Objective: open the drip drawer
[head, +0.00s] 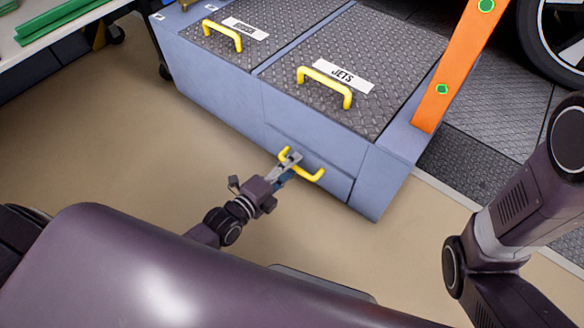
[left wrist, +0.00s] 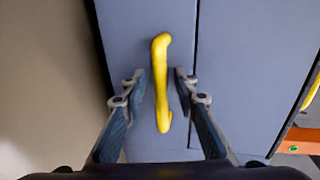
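The drip drawer (head: 310,163) is a low blue-grey front panel in the cabinet, and it looks flush with the face around it. Its yellow handle (head: 314,174) sticks out from the panel. In the left wrist view the handle (left wrist: 161,85) runs upright between the two fingers. My left gripper (head: 289,163) is at the handle in the head view. In the left wrist view my left gripper (left wrist: 161,88) is open, with a finger on each side of the bar and a gap to both. My right gripper is not in view; only part of my right arm shows.
The cabinet's top has two tread-plate lids with yellow handles, one labelled JETS (head: 342,76). An orange post (head: 447,75) stands at the cabinet's right end, near a car wheel (head: 560,40). The tan floor (head: 130,140) before the cabinet is clear.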

